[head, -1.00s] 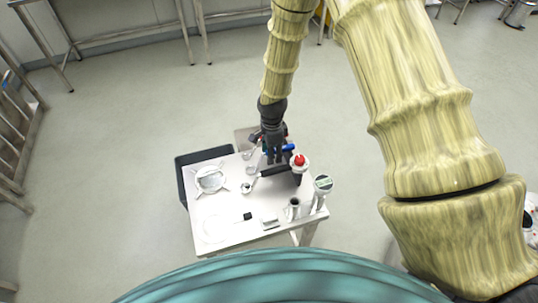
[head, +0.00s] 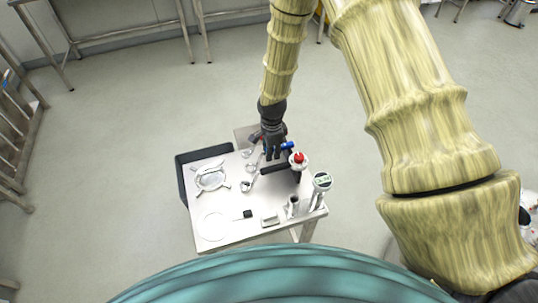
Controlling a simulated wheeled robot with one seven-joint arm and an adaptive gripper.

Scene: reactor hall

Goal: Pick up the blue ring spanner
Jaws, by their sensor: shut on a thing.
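My gripper (head: 272,153) points down over the far part of the small white table (head: 240,232). It is shut, and a short bright blue piece (head: 287,146) sticks out to the right of its fingers. I take this to be the blue ring spanner; its ring ends are not clear, and the fingers hide part of it. I cannot tell whether it is clear of the table.
A red-topped white fitting (head: 299,159) stands close to the right of my gripper. A green-and-white round-faced item (head: 322,181) and a metal cup (head: 292,207) stand at the table's right edge. A clear round-bodied part (head: 210,180) lies left. Open floor surrounds the table.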

